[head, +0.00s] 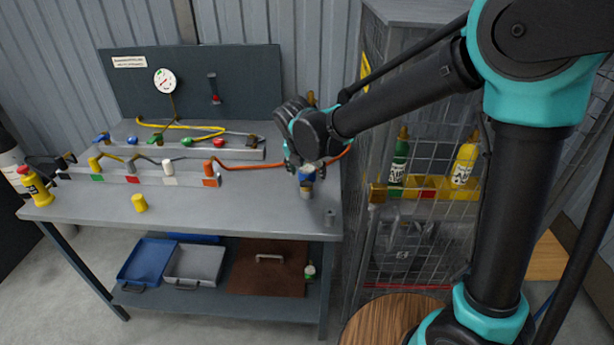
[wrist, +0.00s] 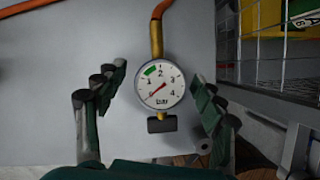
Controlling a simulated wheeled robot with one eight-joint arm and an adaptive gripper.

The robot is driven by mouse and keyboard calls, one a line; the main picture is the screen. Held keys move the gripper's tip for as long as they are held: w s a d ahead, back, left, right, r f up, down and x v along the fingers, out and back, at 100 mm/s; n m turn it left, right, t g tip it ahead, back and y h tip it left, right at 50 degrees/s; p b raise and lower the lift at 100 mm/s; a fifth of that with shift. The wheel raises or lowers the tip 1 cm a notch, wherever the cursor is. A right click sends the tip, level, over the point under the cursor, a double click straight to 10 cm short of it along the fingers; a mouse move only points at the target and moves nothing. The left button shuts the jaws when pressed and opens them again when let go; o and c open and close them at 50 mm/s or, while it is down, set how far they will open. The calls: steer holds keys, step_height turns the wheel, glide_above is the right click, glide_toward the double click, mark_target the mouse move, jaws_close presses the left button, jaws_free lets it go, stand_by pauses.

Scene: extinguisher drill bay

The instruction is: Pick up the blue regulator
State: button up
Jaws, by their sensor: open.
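The regulator stands near the right end of the grey bench (head: 250,205). In the head view its blue part (head: 307,177) shows just under my gripper (head: 305,166), which hides most of the rest. In the wrist view a round white dial marked "bar" (wrist: 160,88) has a dark rim, a brass stem with an orange hose above, and a dark block below. My gripper (wrist: 160,84) is open, with one finger on each side of the dial. Gaps show between the fingers and the dial.
A low rack with coloured fittings (head: 140,176) and an orange hose (head: 255,166) lie left of my gripper. A yellow cylinder (head: 139,203) and a small grey post (head: 330,217) stand on the bench. A wire cage (head: 430,230) stands close on the right. The bench front is mostly clear.

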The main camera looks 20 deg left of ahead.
steer(key=shift+w+f, duration=0.15)
steer(key=shift+f, duration=0.15)
steer(key=shift+c, duration=0.5)
steer(key=c, duration=1.2)
steer(key=shift+r, duration=0.2)
step_height(320, 180, up, 20)
steer(key=shift+f, duration=0.15)
